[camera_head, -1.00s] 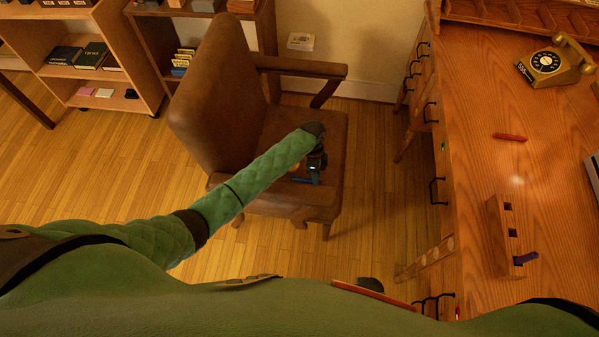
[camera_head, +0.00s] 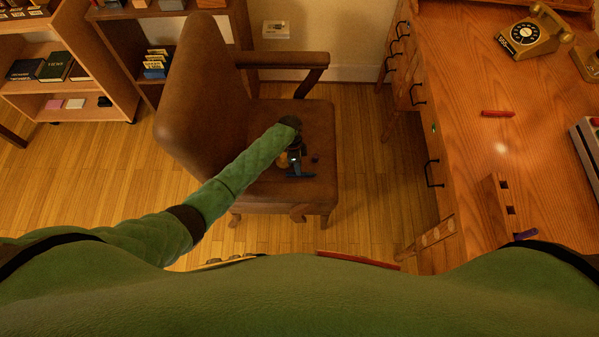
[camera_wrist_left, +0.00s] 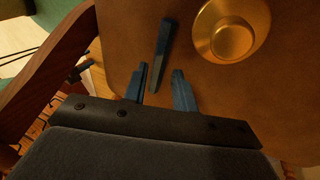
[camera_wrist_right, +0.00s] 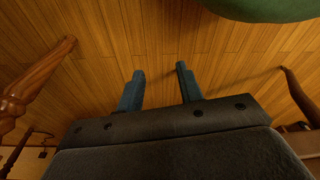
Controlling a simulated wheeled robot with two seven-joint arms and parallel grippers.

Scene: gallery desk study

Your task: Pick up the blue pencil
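A blue pencil (camera_wrist_left: 160,55) lies on the brown leather chair seat (camera_head: 310,120). In the left wrist view its near end lies between the fingertips, closer to the left finger. My left gripper (camera_head: 299,174) hangs over the front of the seat; in its own wrist view the fingers (camera_wrist_left: 158,80) are apart with nothing gripped. I cannot tell how high they are above the pencil. In the head view, pencil and blue fingers are hard to tell apart. My right gripper (camera_wrist_right: 160,80) is open and empty above the wooden floor.
A round gold dish (camera_wrist_left: 231,28) sits right of the pencil on the seat. A small dark object (camera_head: 315,159) lies there too. The chair's armrest (camera_head: 282,60) is behind. The desk (camera_head: 455,150) at right holds a red pencil (camera_head: 497,113), a wooden holder (camera_head: 497,205) and a telephone (camera_head: 535,33).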

